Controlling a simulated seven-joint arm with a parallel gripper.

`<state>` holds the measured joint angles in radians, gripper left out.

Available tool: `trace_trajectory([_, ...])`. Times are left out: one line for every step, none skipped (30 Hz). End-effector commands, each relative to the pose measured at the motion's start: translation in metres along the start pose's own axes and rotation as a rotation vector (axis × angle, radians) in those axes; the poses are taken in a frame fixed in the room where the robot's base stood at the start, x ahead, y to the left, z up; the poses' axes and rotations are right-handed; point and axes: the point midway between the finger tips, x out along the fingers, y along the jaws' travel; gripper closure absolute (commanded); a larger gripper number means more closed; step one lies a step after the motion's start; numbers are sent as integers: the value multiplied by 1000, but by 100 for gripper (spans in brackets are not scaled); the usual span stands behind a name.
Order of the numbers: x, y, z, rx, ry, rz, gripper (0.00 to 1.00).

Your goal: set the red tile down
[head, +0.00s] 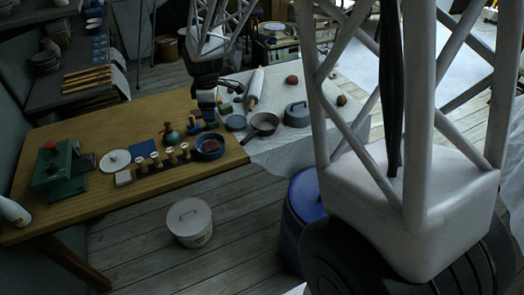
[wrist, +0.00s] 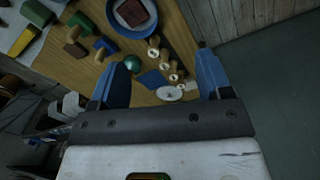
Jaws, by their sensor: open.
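The red tile (wrist: 135,12) lies inside a round blue bowl (wrist: 114,20) at the top of the wrist view. In the head view the tile (head: 210,146) sits in the same blue bowl (head: 210,154), near the right end of the wooden table. My gripper (wrist: 160,62) has its two blue fingers spread wide with nothing between them. In the head view my gripper (head: 208,116) hangs above the table, behind the bowl and apart from the tile. Its fingertips are small and dark there.
Several wooden stamps (head: 171,155), a green round-bodied object (head: 170,136), a blue square (head: 143,149) and a white disc (head: 115,160) stand left of the bowl. A grey pan (head: 264,123) is to the right. Bare wood (head: 85,195) shows along the table's front.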

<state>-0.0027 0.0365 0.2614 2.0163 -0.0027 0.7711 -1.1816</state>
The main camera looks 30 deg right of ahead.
Motion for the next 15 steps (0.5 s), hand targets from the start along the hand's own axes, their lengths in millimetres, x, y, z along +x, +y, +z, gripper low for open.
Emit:
trace_trajectory([-13, -10, 5, 36, 3, 9, 28])
trace_trajectory([-19, -16, 7, 60, 5, 12, 28])
trace_trajectory([-26, -24, 10, 91, 7, 16, 28])
trace_trajectory([-32, -30, 13, 114, 8, 19, 28])
trace_trajectory([-38, -36, 16, 139, 10, 21, 28])
trace_trajectory([-46, -44, 19, 170, 12, 26, 28])
trace_trajectory([-50, -50, 22, 194, 14, 28, 28])
trace_trajectory([-56, -56, 24, 217, 16, 32, 28])
trace_trajectory([-62, -64, 28, 248, 18, 36, 28])
trace_trajectory([-67, -70, 31, 272, 20, 39, 28])
trace_trajectory([-72, -76, 33, 296, 23, 42, 28])
trace_trajectory([-78, -85, 37, 327, 25, 45, 28])
trace_trajectory([-83, -91, 40, 351, 27, 48, 28])
trace_trajectory([-87, -97, 42, 374, 30, 51, 28])
trace_trajectory([-93, -106, 46, 405, 33, 54, 28])
